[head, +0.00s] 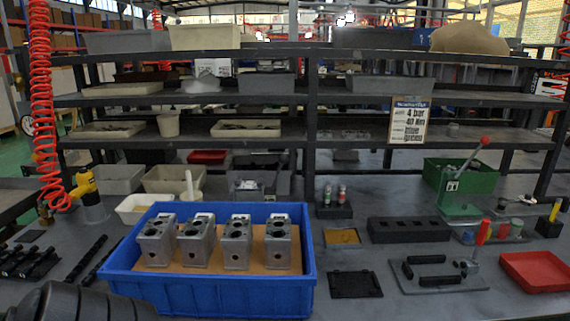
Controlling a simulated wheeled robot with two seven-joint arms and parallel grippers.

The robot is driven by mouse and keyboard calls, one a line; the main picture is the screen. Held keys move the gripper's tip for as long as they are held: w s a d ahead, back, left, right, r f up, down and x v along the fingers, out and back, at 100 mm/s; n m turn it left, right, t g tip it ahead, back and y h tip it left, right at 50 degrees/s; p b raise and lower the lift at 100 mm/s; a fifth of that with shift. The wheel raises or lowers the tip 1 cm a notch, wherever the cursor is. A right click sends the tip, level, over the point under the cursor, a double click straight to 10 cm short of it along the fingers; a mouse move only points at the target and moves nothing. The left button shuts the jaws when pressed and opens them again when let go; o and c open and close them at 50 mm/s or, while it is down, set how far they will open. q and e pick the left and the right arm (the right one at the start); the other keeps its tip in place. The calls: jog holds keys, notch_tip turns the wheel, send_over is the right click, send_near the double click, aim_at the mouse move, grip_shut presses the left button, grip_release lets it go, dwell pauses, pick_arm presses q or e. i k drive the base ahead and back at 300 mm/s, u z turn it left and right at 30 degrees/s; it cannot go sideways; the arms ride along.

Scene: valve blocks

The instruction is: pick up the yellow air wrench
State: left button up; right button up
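The yellow air wrench (82,186) is at the left of the bench in the head view. Its lower end is at a round grey holder (93,211), and a red coiled hose (42,100) hangs down beside it. Dark rounded links of my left arm show at the bottom left corner, well below the wrench and apart from it. The fingers of my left gripper do not show. No part of my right arm or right gripper shows.
A blue crate (215,296) with several grey valve blocks (236,243) stands right of the wrench. A white bin (137,208) sits between them. Black bars (28,262) lie on the bench (60,235) in front. Shelves rise behind. A red tray (536,270) is far right.

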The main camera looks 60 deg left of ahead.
aim_at(87, 190)
jog(key=u, duration=3.6)
jog(key=k, duration=1.2)
jog(key=u, duration=1.4)
jog(key=i, duration=2)
jog(key=z, duration=0.35)
jog(key=i, duration=1.4)
jog(key=z, duration=1.25)
